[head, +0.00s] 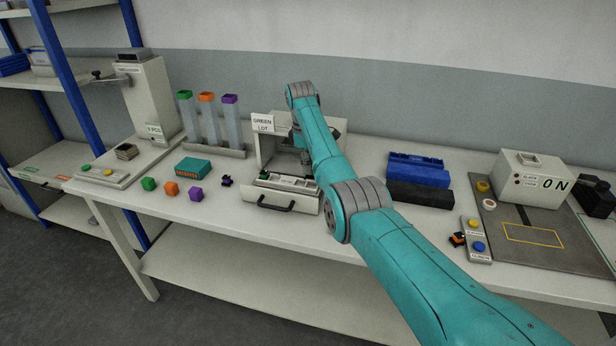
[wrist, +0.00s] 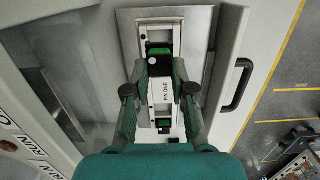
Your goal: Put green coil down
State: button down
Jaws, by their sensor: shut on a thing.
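In the wrist view my gripper (wrist: 160,68) has its two fingers pointing at a metal plate with a pale slotted fixture (wrist: 162,92) marked PIN ONE. A green coil (wrist: 158,47) with black parts is between the fingertips, over the far end of the fixture. I cannot tell whether it touches the fixture. A second small green and black piece (wrist: 163,125) sits at the near end of the fixture. In the head view the fixture lies in an open drawer (head: 270,204) under a GREEN LOT sign (head: 262,122); my arm hides most of the gripper and the coil.
The drawer's black handle (wrist: 238,84) is right of the plate in the wrist view. Blue (head: 417,170) and black bins are on the right.

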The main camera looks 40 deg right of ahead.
aim_at(308, 177)
jog(key=shift+f, duration=2.2)
jog(key=shift+f, duration=0.15)
jog(key=c, duration=1)
grip_release()
jog(key=r, duration=0.8)
jog(key=w+r, duration=0.1)
jog(key=r, duration=0.3)
jog(key=shift+a+r, duration=0.1)
jog(key=shift+a, duration=0.25)
